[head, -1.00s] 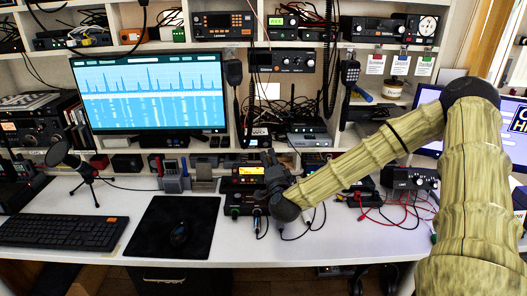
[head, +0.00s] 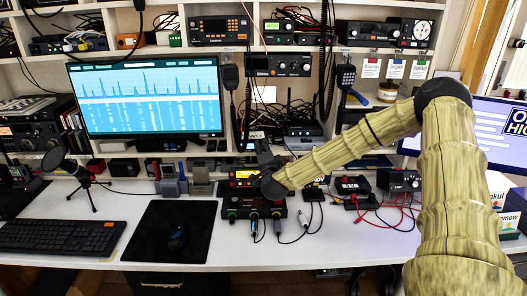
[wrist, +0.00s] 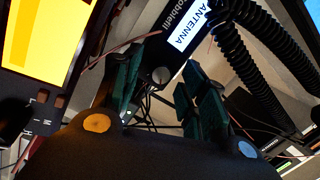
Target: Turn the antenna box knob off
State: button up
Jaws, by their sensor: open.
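The antenna box, with a white label reading ANTENNA (wrist: 196,28), shows at the top of the wrist view. A small round grey knob (wrist: 161,75) sits below the label, between and beyond my two fingers. My gripper (wrist: 160,88) is open, with dark green fingers on either side of the knob in the picture. I see no finger touching it. In the head view my gripper (head: 262,152) is small and dark, in front of the lower shelf, and I cannot make out the antenna box there. The knob's exact setting is too dark to tell.
A radio with a yellow screen (head: 244,177) stands just left of my gripper; its screen fills the upper left of the wrist view (wrist: 38,38). Black coiled cords (wrist: 250,70) hang on the right. A black box with plugged cables (head: 250,208) lies below. A monitor (head: 145,95) stands left.

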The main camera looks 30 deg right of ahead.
grip_shut()
jog(key=shift+r+n+p, duration=0.1)
jog(key=shift+n+p, duration=0.2)
jog(key=shift+a+r+n+p, duration=0.1)
jog(key=shift+n+p, duration=0.65)
jog(key=shift+n, duration=0.15)
jog(key=n+p, duration=0.1)
jog(key=n, duration=0.1)
jog(key=shift+n+g, duration=0.3)
jog(key=n+p, duration=0.2)
jog(key=n, duration=0.1)
jog(key=shift+n+g, duration=0.3)
jog(key=shift+n, duration=0.1)
jog(key=shift+n+p, duration=0.35)
jog(key=shift+n, duration=0.75)
jog(key=shift+g, duration=0.3)
